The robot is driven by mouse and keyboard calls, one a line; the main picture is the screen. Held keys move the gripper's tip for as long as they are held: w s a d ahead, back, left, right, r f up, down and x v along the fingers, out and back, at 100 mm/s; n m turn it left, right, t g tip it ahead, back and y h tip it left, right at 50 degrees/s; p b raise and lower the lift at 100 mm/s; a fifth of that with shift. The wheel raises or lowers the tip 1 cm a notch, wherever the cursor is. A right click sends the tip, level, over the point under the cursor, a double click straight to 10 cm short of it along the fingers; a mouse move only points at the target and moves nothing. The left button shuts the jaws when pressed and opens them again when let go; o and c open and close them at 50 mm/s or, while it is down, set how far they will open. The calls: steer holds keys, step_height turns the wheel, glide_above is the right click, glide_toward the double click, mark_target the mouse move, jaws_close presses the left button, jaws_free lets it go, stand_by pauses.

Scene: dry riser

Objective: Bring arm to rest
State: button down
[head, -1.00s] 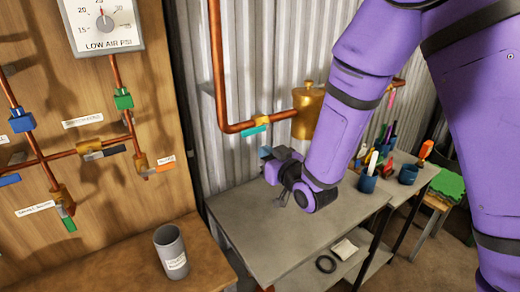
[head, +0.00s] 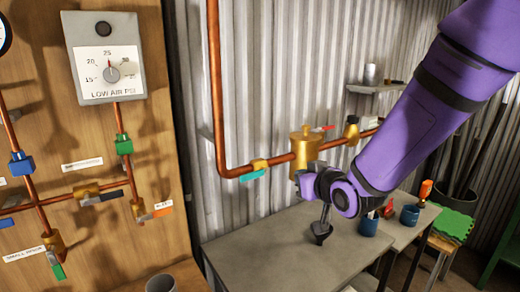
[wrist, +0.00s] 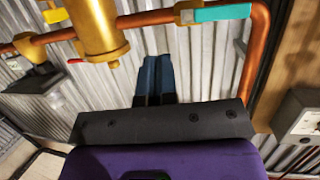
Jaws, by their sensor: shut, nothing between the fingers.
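My purple arm (head: 410,130) reaches in from the upper right of the head view. I cannot tell how far above the bench the fingertips are. In the wrist view, the two dark blue fingers of my gripper (wrist: 158,62) lie side by side, shut, with nothing seen between them. The corrugated wall shows behind them.
A copper pipe with a brass vessel (head: 306,150) and a teal-handled valve (head: 256,172) runs behind my gripper. The gauge box (head: 105,70) and several valves are on the wooden panel at left. A grey cup (head: 160,283) is at bottom left.

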steer(key=s+d+r+m+g+h, duration=0.25)
steer(key=s+d+r, duration=0.25)
steer(key=s+d, duration=0.35)
steer(key=s+d+r+m+g+h, duration=0.1)
steer(key=s+d+r+g+h, duration=0.3)
steer(key=s+d, duration=0.45)
steer(key=s+d+r+m+g, duration=0.1)
steer(key=s+d+g, duration=0.1)
steer(key=s, duration=0.9)
steer(key=shift+s+d+r, duration=0.15)
steer(key=shift+d+r, duration=0.15)
steer(key=shift+d, duration=0.05)
